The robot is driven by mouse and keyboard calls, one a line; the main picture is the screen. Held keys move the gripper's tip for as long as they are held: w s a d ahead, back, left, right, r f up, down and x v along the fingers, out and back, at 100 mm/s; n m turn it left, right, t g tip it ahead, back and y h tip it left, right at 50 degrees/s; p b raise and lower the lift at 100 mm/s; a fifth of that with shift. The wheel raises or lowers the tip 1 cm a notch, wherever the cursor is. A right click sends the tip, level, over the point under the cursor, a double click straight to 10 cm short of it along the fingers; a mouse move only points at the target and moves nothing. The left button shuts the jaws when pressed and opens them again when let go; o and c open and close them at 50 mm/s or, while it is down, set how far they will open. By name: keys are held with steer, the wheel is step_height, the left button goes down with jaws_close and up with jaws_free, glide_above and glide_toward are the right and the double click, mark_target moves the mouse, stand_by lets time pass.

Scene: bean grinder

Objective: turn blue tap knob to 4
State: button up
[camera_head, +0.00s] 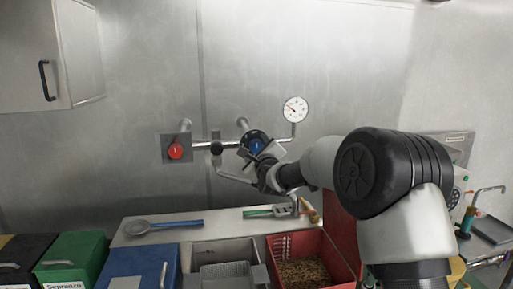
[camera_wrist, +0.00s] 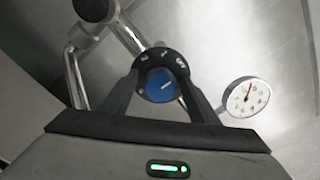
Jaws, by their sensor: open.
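The blue tap knob (camera_head: 256,147) sits on a round black dial on the wall pipework in the head view. In the wrist view the blue knob (camera_wrist: 161,85) shows a white pointer line, with the black dial's white markings, including "OFF", around its upper edge. The pointer slants toward the upper right. My gripper (camera_head: 258,153) is at the knob, and in the wrist view its two dark fingers (camera_wrist: 158,95) stand open on either side of the knob. I cannot tell whether the fingers touch it.
A white gauge (camera_head: 294,109) is to the right of the knob. A red knob (camera_head: 175,151) is on a wall plate at left. Pipes run between them. Below are a counter with a ladle (camera_head: 138,227) and a red crate (camera_head: 335,264) holding beans.

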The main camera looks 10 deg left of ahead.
steer(key=c, duration=1)
steer(key=shift+c, duration=0.2)
